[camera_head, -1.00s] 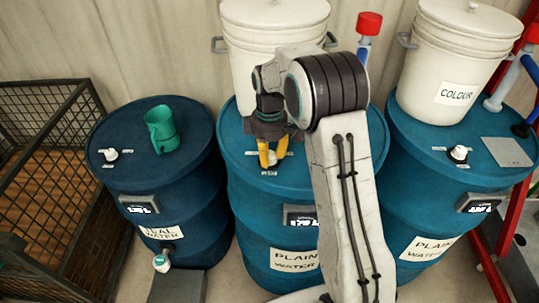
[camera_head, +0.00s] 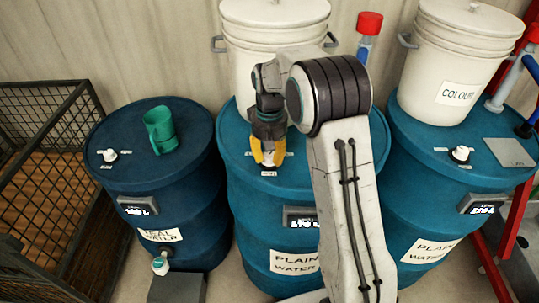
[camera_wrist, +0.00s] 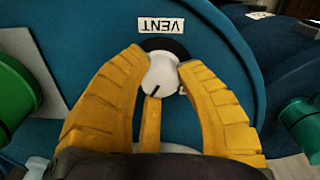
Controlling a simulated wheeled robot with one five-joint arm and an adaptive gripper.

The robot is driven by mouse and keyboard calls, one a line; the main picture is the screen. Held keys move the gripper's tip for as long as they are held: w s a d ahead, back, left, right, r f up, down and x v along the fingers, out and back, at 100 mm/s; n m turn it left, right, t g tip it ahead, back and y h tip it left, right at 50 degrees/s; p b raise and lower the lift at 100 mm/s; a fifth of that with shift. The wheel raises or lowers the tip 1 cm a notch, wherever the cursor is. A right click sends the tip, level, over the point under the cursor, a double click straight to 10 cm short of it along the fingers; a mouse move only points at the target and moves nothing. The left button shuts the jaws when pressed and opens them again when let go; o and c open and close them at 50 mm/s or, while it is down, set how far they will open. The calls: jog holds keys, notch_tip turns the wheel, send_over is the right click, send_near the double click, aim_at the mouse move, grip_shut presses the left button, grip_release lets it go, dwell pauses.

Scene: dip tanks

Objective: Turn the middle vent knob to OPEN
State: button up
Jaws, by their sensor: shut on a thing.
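The middle vent knob (camera_wrist: 161,74) is white with a short black pointer mark. It sits on top of the middle blue drum (camera_head: 236,181). In the wrist view the mark points down and to the left. My gripper (camera_wrist: 163,62) has its yellow fingers shut on the knob from both sides. In the head view my gripper (camera_head: 267,158) is low over the drum lid and hides most of the knob. The VENT label (camera_wrist: 161,25) is upside down in the wrist view, just beyond the knob. Finger-covered lid areas are hidden.
A white bucket (camera_head: 272,45) stands behind the knob. The left drum (camera_head: 178,187) carries a green cup (camera_head: 160,128) and its own knob (camera_head: 109,155). The right drum (camera_head: 411,208) carries a bucket marked COLOUR (camera_head: 450,75) and a knob (camera_head: 461,154). A red-capped tube (camera_head: 368,24) rises behind my arm.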

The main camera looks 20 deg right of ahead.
aim_at(270, 155)
jog(key=shift+s+f+m, duration=0.15)
jog(key=shift+m, duration=1.35)
jog(key=o, duration=1.2)
jog(key=shift+w+r, duration=0.2)
jog(key=shift+r, duration=0.45)
notch_tip(270, 155, up, 11)
jog(key=shift+s+f, duration=0.1)
